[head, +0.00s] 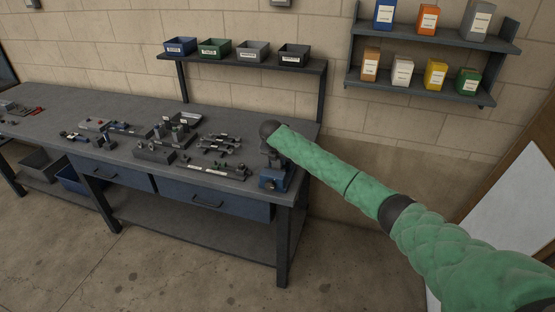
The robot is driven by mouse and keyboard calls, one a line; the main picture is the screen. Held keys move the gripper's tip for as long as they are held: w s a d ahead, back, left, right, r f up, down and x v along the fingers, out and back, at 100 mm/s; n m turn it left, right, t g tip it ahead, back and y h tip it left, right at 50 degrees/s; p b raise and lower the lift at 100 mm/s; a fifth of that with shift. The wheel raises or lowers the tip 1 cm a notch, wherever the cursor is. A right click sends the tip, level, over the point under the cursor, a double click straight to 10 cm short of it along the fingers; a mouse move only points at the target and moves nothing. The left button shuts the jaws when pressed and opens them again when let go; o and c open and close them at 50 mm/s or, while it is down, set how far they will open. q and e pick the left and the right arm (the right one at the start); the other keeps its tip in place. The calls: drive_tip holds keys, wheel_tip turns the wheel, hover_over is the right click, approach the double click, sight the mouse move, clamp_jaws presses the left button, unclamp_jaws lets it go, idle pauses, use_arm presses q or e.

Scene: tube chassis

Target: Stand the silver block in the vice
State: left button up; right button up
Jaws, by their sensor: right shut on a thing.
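The blue vice (273,179) is fixed at the right front corner of the workbench. My right arm reaches in from the right, and its dark wrist hangs above the vice. My right gripper (272,158) points down at the vice, small and partly hidden by my own wrist and forearm. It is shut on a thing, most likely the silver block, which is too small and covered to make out. I cannot tell whether that thing touches the vice jaws. My left gripper is not in view.
The grey workbench (65,107) carries a block holder (155,152), a tray of wrenches (217,143) and loose tools left of the vice. Several small bins stand on a raised shelf (250,64) behind. A wall shelf (420,88) with boxes is at the upper right.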

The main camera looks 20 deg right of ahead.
drive_tip(key=shift+r, duration=0.15)
drive_tip(key=shift+r+p, duration=0.95)
drive_tip(key=shift+r, duration=0.1)
drive_tip(key=shift+p, duration=0.3)
drive_tip(key=shift+p, duration=0.7)
idle(0.4)
drive_tip(key=shift+f+b, duration=0.35)
drive_tip(key=shift+f, duration=0.85)
drive_tip(key=shift+r, duration=0.15)
idle(0.4)
drive_tip(key=shift+r+p, duration=0.9)
drive_tip(key=shift+r, duration=0.15)
